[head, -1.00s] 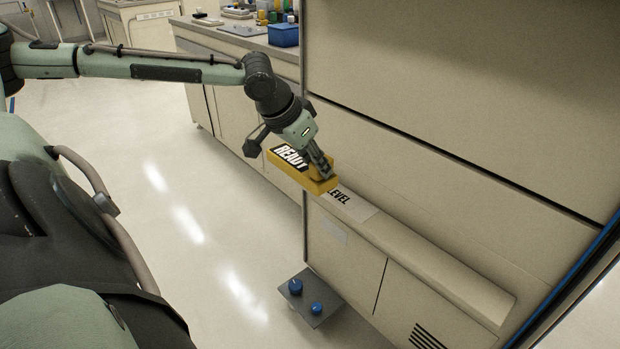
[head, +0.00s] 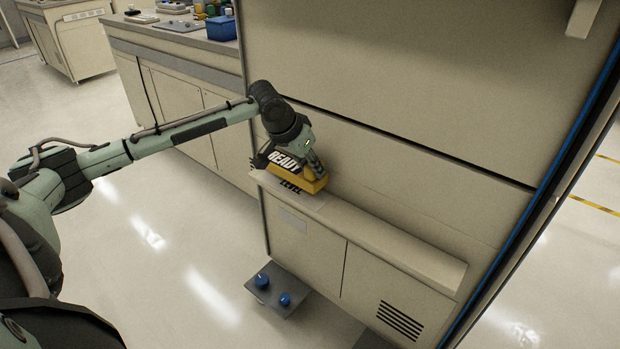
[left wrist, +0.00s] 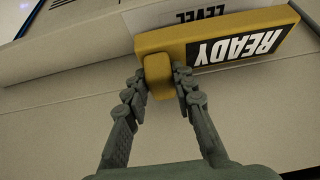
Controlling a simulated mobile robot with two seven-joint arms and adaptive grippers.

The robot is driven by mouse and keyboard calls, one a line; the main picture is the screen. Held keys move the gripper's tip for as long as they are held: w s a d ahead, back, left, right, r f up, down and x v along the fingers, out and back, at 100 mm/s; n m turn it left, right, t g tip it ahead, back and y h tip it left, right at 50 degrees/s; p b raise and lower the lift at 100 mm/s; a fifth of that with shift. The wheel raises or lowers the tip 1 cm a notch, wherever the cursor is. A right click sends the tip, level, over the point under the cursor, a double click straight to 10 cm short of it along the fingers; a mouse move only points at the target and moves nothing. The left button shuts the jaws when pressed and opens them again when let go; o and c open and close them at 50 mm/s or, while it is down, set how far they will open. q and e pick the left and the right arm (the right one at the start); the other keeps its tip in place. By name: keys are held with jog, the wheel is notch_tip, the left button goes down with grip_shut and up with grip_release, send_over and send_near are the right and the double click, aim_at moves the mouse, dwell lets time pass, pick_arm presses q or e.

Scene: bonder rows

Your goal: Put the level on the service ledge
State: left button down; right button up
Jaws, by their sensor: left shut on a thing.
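The level is a yellow block (head: 312,186) with a black label reading READY. In the left wrist view the level (left wrist: 178,42) has a yellow grip tab between my fingers. My left gripper (head: 318,172) is shut on that tab; its fingers also show in the left wrist view (left wrist: 160,82). The service ledge (head: 390,236) is a long beige shelf on the cabinet front, with a pale label reading LEVEL at its left end. The level is over that label, at or just above the ledge top; I cannot tell if it touches. My right gripper is not in view.
A grey plate with two blue knobs (head: 273,290) sits low in front of the cabinet. The cabinet wall (head: 400,170) rises behind the ledge. A bench (head: 185,45) with a blue box (head: 221,28) stands behind at left. The ledge's right part is bare.

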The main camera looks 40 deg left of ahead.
aim_at(308, 176)
pick_arm(q)
notch_tip(308, 176, down, 4)
jog(key=shift+r, duration=0.2)
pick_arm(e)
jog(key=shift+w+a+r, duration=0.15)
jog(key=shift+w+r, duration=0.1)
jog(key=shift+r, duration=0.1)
pick_arm(q)
jog(key=shift+f, duration=0.1)
jog(key=c, duration=1.3)
grip_release()
jog(key=shift+s+f, duration=0.1)
jog(key=shift+o, duration=0.2)
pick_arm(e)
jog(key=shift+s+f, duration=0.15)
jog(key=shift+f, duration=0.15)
